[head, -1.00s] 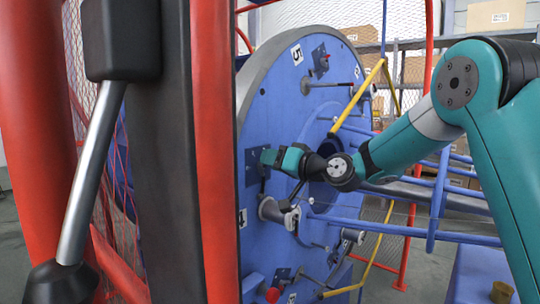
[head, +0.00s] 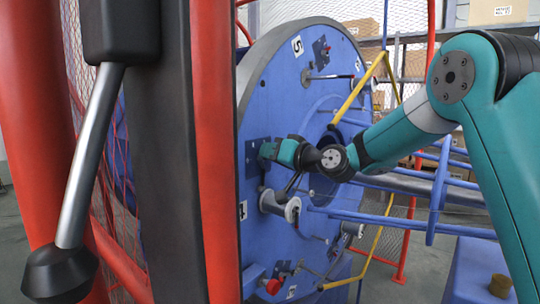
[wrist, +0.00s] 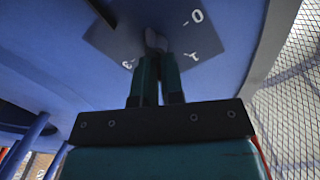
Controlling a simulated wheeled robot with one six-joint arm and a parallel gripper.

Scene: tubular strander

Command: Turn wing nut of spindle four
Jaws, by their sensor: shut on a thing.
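The big blue disc (head: 300,110) carries a number 4 label (head: 243,210) on its left rim. Beside that label is a dark square plate (head: 251,160). My gripper (head: 264,153) reaches the plate from the right. In the wrist view the dark plate (wrist: 187,40) bears white marks, and a small grey wing nut (wrist: 155,41) stands at its middle. My gripper (wrist: 157,72) is shut on the wing nut, its two fingers close together. The fingers hide most of the nut, so its angle is unclear. In the head view the nut is hidden.
A grey spindle bracket (head: 280,205) juts out just below my gripper. Red and dark frame posts (head: 213,150) stand at the left. Blue bars (head: 400,222) and a yellow bent bar (head: 357,92) lie right of the disc. A red knob (head: 274,286) sits lower down.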

